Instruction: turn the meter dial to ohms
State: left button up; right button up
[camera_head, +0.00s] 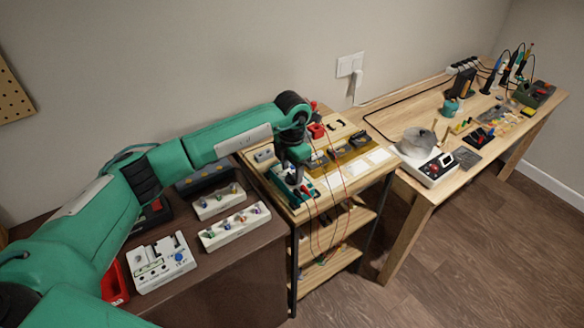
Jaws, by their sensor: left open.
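My left arm reaches in from the left across the dark cabinet. My left gripper (296,174) points down over the top of a small wooden shelf cart and is open. Beneath it, at the cart's front left corner, is a small teal and dark device (308,192) with red leads, which looks like the meter. The gripper covers much of it. The dial cannot be made out, and I cannot tell whether the fingers touch it. My right gripper is not in view.
Red wires (343,180) loop over the cart's front edge to its lower shelves. A white unit (160,262) and white trays (234,228) of small parts stand on the dark cabinet (226,274).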

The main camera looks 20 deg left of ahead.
pick_arm(q)
jog(key=shift+f, duration=0.5)
jog(key=c, duration=0.7)
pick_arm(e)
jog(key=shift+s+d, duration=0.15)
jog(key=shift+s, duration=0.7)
